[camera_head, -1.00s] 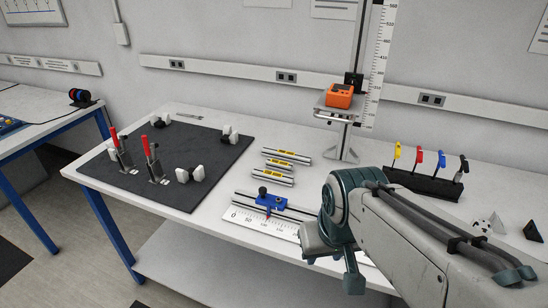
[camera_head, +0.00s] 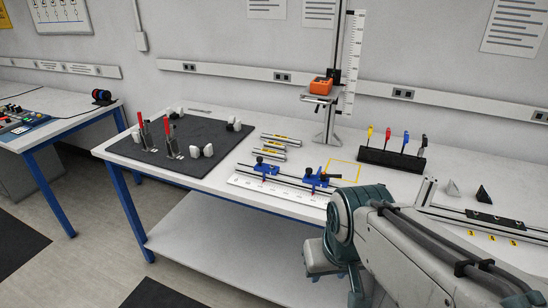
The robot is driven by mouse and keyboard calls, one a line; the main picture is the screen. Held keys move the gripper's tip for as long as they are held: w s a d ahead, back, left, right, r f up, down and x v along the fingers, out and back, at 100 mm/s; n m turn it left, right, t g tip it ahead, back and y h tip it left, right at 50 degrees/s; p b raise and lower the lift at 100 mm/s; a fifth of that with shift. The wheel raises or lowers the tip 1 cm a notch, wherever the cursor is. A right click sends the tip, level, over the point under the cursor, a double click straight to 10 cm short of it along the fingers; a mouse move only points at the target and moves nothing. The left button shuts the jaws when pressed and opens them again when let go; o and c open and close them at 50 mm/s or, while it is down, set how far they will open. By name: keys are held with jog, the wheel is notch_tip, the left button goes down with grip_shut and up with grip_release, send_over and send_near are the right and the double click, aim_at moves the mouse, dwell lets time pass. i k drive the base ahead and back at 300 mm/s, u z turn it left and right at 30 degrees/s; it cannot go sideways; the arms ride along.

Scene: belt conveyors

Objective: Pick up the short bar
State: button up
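Three silver bars with yellow labels lie close together on the white bench, left of the measuring stand. The middle bar (camera_head: 274,146) looks the shortest, so I take it as the short bar. A longer bar (camera_head: 282,138) lies behind it and another bar (camera_head: 268,154) lies in front of it. My grey and teal arm fills the lower right, with its bend to the right of and nearer than the bars. I cannot make out my gripper's fingers. No part of my arm touches the bars.
A dark mat (camera_head: 180,142) with red-handled clamps lies left of the bars. A rail with blue carriages (camera_head: 268,168) and a ruler is in front. The stand (camera_head: 330,115) with an orange device rises behind right. A black tool rack (camera_head: 391,159) stands farther right.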

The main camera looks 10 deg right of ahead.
aim_at(268, 145)
jog(key=z, duration=0.3)
jog(key=k, duration=0.2)
jog(key=u, duration=1.2)
jog(key=i, duration=1.55)
jog(key=z, duration=1.2)
jog(key=i, duration=0.35)
jog(key=z, duration=0.3)
